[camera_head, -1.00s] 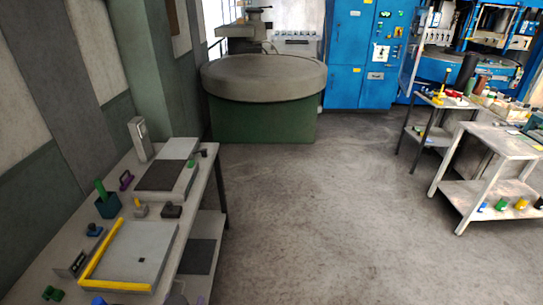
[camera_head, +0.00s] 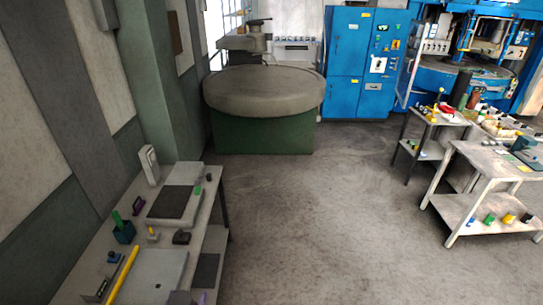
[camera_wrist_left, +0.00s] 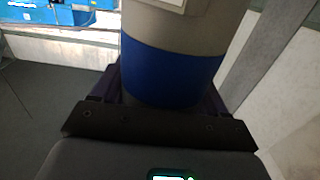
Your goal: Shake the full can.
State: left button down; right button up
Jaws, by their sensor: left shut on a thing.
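The can (camera_wrist_left: 175,75) fills the upper middle of the left wrist view. It is round, beige-grey above with a wide blue band below, and a pale patch shows at its top edge. My left gripper (camera_wrist_left: 160,98) has its dark purple fingers on both sides of the can, shut on it. The can's far side and lower end are hidden. In the head view, a small grey and purple piece at the bottom edge, seemingly my left gripper (camera_head: 186,298), shows in front of the workbench. My right gripper is in no view.
Metal tables (camera_head: 490,160) stand at right. A round-topped machine (camera_head: 263,92) and blue cabinet (camera_head: 345,60) stand behind. The middle floor is clear.

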aim_at(182, 294)
pick_arm(q)
notch_tip(182, 294, up, 7)
jog(key=shift+f, duration=0.2)
jog(key=shift+r, duration=0.25)
notch_tip(182, 294, down, 7)
jog(key=shift+r, duration=0.1)
notch_tip(182, 294, up, 7)
jog(key=shift+r, duration=0.15)
notch_tip(182, 294, down, 7)
jog(key=shift+w+r, duration=0.1)
jog(key=r, duration=0.5)
jog(key=shift+s+r, duration=0.2)
jog(key=shift+r, duration=0.15)
jog(key=shift+w, duration=0.2)
notch_tip(182, 294, down, 6)
jog(key=shift+s+f, duration=0.1)
jog(key=shift+s, duration=0.05)
notch_tip(182, 294, up, 8)
jog(key=shift+f, duration=0.25)
notch_tip(182, 294, down, 8)
jog(key=shift+r, duration=0.2)
jog(key=shift+s, duration=0.1)
jog(key=shift+w+r, duration=0.2)
jog(key=shift+w, duration=0.05)
jog(key=shift+s, duration=0.1)
